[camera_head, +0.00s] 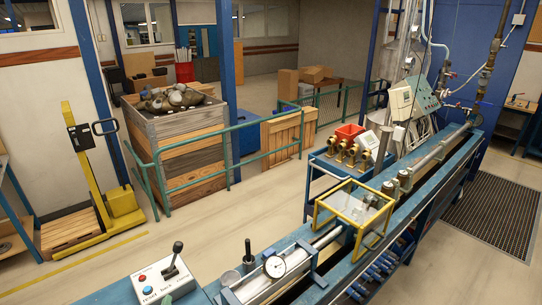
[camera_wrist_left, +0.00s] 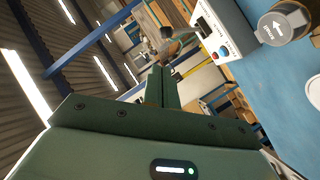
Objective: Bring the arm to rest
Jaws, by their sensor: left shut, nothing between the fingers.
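My left gripper (camera_wrist_left: 163,88) shows in the left wrist view. Its green body fills the lower part and its fingers are together, with nothing between them. In the left wrist view, a white control box (camera_wrist_left: 217,36) with red and blue buttons lies beyond the fingers, at the upper right. In the head view the same kind of control box (camera_head: 165,284), with a black lever, stands at the front of the blue bench (camera_head: 105,293). My right gripper is in neither view.
The long test bench (camera_head: 330,262) runs to the back right, with a dial gauge (camera_head: 275,267) and a yellow-framed clear guard (camera_head: 352,210). A grey round cap with an arrow (camera_wrist_left: 282,27) is near the upper right in the wrist view. Open floor (camera_head: 235,215) lies left of the bench.

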